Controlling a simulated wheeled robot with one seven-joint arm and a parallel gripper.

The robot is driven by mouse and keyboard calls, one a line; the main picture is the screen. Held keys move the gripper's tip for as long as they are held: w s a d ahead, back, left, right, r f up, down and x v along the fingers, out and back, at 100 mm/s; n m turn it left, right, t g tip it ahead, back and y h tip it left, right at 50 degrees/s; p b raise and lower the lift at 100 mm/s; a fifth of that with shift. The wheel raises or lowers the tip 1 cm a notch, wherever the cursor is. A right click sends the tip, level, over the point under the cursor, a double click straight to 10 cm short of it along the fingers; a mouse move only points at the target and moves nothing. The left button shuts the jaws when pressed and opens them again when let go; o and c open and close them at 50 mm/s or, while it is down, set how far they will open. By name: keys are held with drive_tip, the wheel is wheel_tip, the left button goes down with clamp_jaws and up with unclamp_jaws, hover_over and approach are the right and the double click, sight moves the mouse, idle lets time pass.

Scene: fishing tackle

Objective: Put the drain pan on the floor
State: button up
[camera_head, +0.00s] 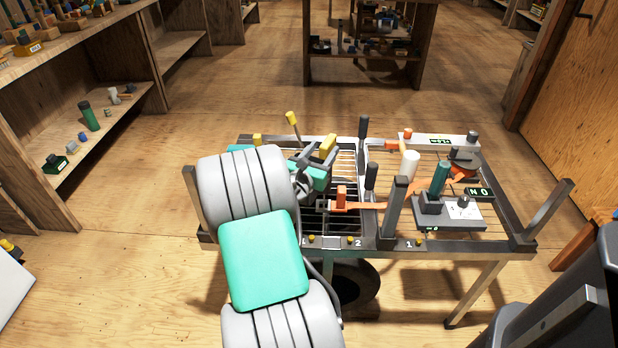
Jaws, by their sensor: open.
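I cannot tell for sure which thing is the drain pan. A dark slatted tray-like part (346,168) lies in the left half of the metal-framed table (460,245), partly hidden by my arm. A dark round, ring-like thing (366,287) shows low beneath the table's front edge, also partly hidden by my arm. My gripper (322,160) is open over the left half of the table, close to a yellow block (329,146). The picture shows nothing clearly held between its fingers, and part of the gripper is behind my arm.
Upright posts, dark handles (363,127), a white cylinder (410,163), a green-handled tool (440,178) and orange straps (400,203) crowd the table. Wooden shelves (120,110) stand at left, another rack (365,70) behind. The wooden floor (150,200) left of the table is clear.

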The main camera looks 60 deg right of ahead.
sight(328, 140)
drive_tip(key=d, duration=0.4)
drive_tip(key=shift+w, duration=0.1)
drive_tip(key=shift+c, duration=0.4)
clamp_jaws()
idle(0.7)
drive_tip(key=shift+r, duration=0.15)
